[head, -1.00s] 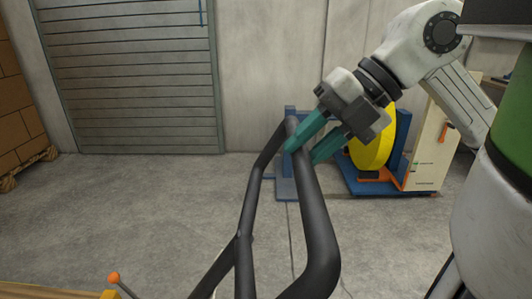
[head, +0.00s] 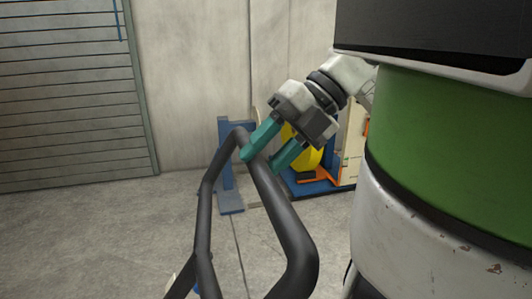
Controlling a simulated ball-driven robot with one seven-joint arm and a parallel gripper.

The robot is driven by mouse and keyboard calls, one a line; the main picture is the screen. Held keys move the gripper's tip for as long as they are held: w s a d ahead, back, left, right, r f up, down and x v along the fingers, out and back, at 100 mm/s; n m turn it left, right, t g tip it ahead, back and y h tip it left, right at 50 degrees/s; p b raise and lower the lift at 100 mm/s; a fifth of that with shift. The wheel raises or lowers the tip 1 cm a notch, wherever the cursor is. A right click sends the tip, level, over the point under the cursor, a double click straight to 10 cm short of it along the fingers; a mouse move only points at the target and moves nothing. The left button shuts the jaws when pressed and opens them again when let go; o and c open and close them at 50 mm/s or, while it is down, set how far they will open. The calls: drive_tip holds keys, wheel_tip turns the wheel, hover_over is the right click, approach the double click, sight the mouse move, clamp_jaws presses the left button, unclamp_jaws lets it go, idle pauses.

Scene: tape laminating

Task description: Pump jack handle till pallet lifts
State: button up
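The jack handle (head: 285,225) is a dark grey tubular loop that rises from the bottom of the head view, its top bend at upper middle. My gripper (head: 261,163) has two teal fingers and reaches down to the handle from the upper right. The fingers lie on either side of the right-hand tube, just below the top bend, with the tube filling the gap between them. The left fingertip partly covers the tube. The jack's lower part is out of view, and no pallet on it shows.
A blue stand (head: 225,165) and a yellow reel (head: 308,158) on a blue base stand behind the handle. A grey shutter door (head: 65,100) is at the left. A green and white cylindrical body (head: 455,180) fills the right side. Concrete floor (head: 90,240) at left is clear.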

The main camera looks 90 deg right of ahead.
drive_tip(key=o, duration=0.3)
drive_tip(key=p+v, duration=0.1)
drive_tip(key=v, duration=1)
drive_tip(key=shift+p, duration=0.35)
drive_tip(key=shift+w, duration=0.2)
